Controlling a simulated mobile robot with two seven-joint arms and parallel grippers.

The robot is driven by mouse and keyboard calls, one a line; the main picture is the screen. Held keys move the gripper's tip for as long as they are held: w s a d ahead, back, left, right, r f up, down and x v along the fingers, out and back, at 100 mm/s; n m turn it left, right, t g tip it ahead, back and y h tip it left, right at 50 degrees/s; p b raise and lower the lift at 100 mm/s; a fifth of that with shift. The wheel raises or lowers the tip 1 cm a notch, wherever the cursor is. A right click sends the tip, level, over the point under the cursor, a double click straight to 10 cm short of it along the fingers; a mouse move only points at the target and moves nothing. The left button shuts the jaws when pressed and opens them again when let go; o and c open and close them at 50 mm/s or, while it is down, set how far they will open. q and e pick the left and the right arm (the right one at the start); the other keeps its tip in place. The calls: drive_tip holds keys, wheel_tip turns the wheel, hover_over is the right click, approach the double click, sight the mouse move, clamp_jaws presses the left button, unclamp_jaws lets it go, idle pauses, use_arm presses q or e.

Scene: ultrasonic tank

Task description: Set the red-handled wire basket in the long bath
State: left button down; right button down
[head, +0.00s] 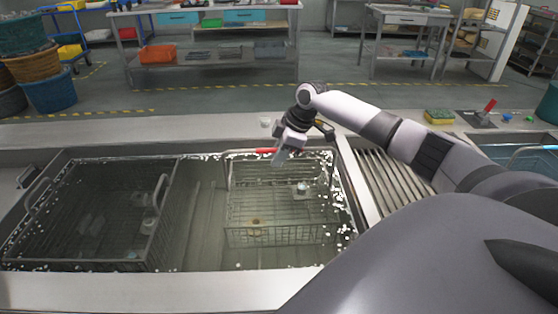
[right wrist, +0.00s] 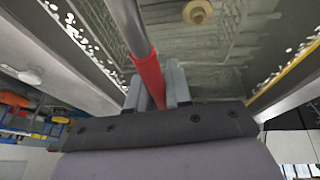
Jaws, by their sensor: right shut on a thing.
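The red-handled wire basket (head: 280,237) is inside the long bath (head: 105,150), in its right part, with its mesh in the murky liquid. It looks about level and holds a few small parts. I cannot tell whether it touches the bath floor. My right gripper (head: 281,154) is at the basket's far side, shut on the red handle (head: 265,150). In the right wrist view the red grip (right wrist: 148,78) lies between the two fingers (right wrist: 157,88). My left gripper is in neither view.
A second wire basket (head: 80,222) with grey handles stands in the left part of the bath, with a gap between the two. A slatted rack (head: 385,185) lies right of the bath. A yellow-green sponge (head: 439,116) sits on the back ledge.

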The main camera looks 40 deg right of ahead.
drive_tip(key=shift+f, duration=0.9)
drive_tip(key=c, duration=1)
unclamp_jaws()
drive_tip(key=shift+f, duration=0.2)
drive_tip(key=shift+c, duration=0.2)
drive_tip(key=shift+r, duration=0.2)
drive_tip(key=v, duration=1.2)
drive_tip(key=shift+f, duration=0.15)
